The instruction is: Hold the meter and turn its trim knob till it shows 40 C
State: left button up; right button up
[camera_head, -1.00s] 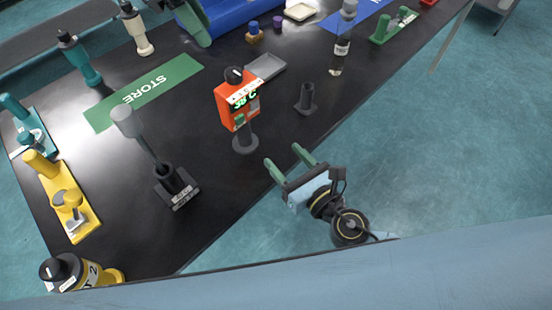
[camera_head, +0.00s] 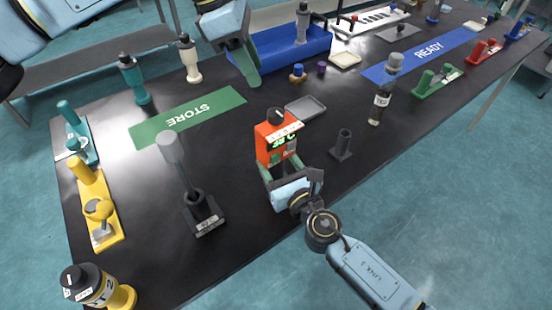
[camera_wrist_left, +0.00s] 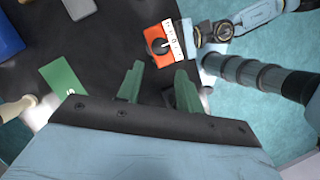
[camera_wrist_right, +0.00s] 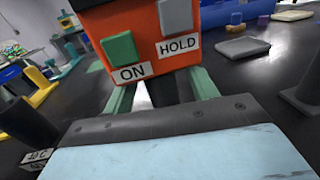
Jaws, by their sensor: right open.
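The orange meter (camera_head: 262,146) stands upright on its dark stand; its green display digits are too small to read surely. Its black trim knob (camera_head: 276,115) is on top, and shows in the left wrist view (camera_wrist_left: 158,46) beside a white scale. The right wrist view shows the meter's front (camera_wrist_right: 137,40) with ON and HOLD buttons. My right gripper (camera_head: 282,164) is open at the meter's lower part, its fingers either side of the stem; contact cannot be told. My left gripper (camera_head: 247,72) is open and empty, pointing down behind the meter, apart from the knob.
A grey tray (camera_head: 318,110) lies behind the meter. A grey-headed tool in a stand (camera_head: 206,222) is at left. The green STORE mat (camera_head: 150,132) is clear.

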jog(key=shift+w+a, duration=0.25)
jog(key=shift+w, duration=0.25)
